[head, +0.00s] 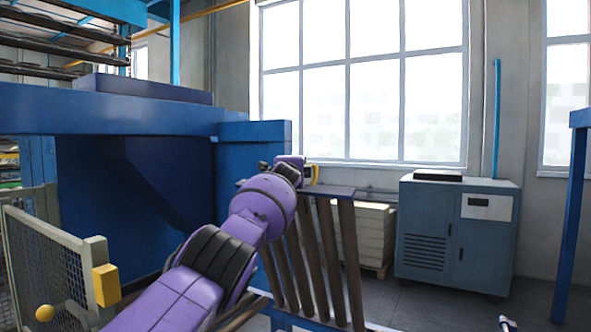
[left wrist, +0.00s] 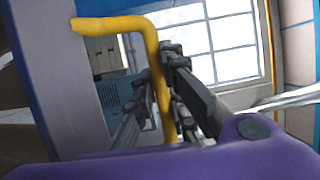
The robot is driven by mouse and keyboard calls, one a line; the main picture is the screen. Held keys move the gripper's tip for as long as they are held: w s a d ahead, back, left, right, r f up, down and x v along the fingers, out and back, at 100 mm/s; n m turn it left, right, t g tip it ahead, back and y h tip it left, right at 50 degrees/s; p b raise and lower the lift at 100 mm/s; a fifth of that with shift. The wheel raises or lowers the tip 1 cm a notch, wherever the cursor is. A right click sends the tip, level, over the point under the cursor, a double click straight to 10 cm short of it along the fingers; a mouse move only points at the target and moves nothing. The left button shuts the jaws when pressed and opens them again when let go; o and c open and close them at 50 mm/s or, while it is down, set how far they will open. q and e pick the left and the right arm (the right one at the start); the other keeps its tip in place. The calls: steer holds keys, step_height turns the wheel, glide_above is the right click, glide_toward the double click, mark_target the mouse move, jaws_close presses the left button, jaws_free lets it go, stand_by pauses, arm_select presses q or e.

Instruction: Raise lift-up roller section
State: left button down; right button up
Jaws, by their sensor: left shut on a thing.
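The lift-up roller section (head: 325,265) has several long brown rollers and a blue end bar. It is right of the blue machine frame. The rollers slope in the picture, but I cannot tell the section's exact angle. A yellow bent handle (head: 313,174) shows at its upper end, and also in the left wrist view (left wrist: 151,50). My left gripper (head: 300,168) is at this handle, its dark fingers (left wrist: 165,95) shut on it. My purple left arm covers the section's lower left part.
A wire-mesh guard (head: 45,265) with a yellow block (head: 106,285) stands at the left. A grey-blue cabinet (head: 455,235) and stacked pale boards (head: 370,235) stand behind the rollers.

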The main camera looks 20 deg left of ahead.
arm_select(q)
steer(key=shift+f, duration=0.15)
steer(key=c, duration=1.8)
jaws_free()
steer(key=shift+d, duration=0.1)
steer(key=shift+o, duration=0.2)
steer(key=shift+s, duration=0.1)
steer(key=v, duration=1.1)
steer(key=shift+s, duration=0.4)
steer(key=shift+d+f, duration=0.1)
steer(key=shift+d, duration=0.05)
